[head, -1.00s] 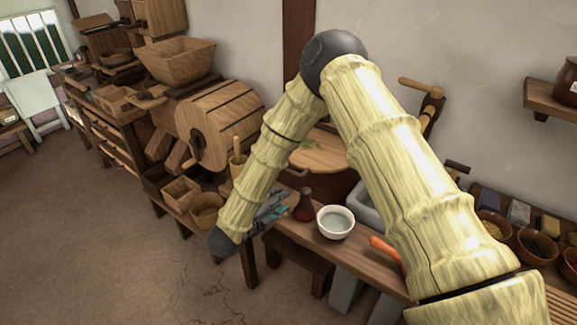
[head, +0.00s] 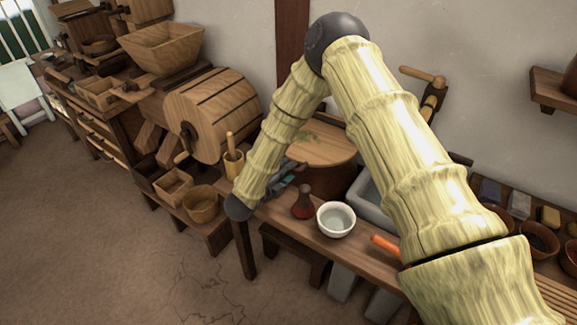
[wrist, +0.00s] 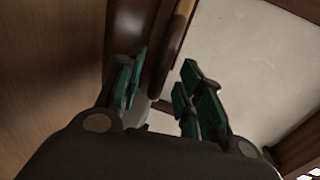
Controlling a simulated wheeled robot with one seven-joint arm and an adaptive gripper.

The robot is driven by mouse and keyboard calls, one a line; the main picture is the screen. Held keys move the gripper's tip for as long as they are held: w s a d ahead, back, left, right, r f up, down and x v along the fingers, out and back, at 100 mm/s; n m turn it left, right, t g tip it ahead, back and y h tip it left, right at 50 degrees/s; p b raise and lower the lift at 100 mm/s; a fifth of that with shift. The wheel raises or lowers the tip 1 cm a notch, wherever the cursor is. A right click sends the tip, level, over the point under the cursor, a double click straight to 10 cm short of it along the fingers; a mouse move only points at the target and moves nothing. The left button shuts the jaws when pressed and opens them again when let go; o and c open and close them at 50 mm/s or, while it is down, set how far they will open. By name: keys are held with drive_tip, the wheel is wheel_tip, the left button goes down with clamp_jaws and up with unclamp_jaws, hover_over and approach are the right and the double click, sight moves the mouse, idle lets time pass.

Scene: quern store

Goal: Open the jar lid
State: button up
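A dark brown jar (head: 571,78) is cut off by the right edge of the head view, on a wall shelf; its lid is not visible. No other thing in view is clearly a lidded jar. A broad round tub with a flat wooden top (head: 325,145) stands behind my arm, partly hidden. My gripper (head: 284,178) is small and partly hidden by my forearm, in front of the tub and above the bench's left end. In the wrist view my gripper (wrist: 160,85) has its green-padded fingers apart with nothing between them.
The bench (head: 310,228) carries a red-brown flask (head: 303,203), a white bowl (head: 336,219) and an orange-handled tool (head: 386,247), close below my gripper. A wooden mug (head: 233,163) and a barrel (head: 212,115) are to the left. Floor (head: 110,240) at front left is clear.

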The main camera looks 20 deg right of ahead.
drive_tip(key=shift+x, duration=1.25)
clamp_jaws()
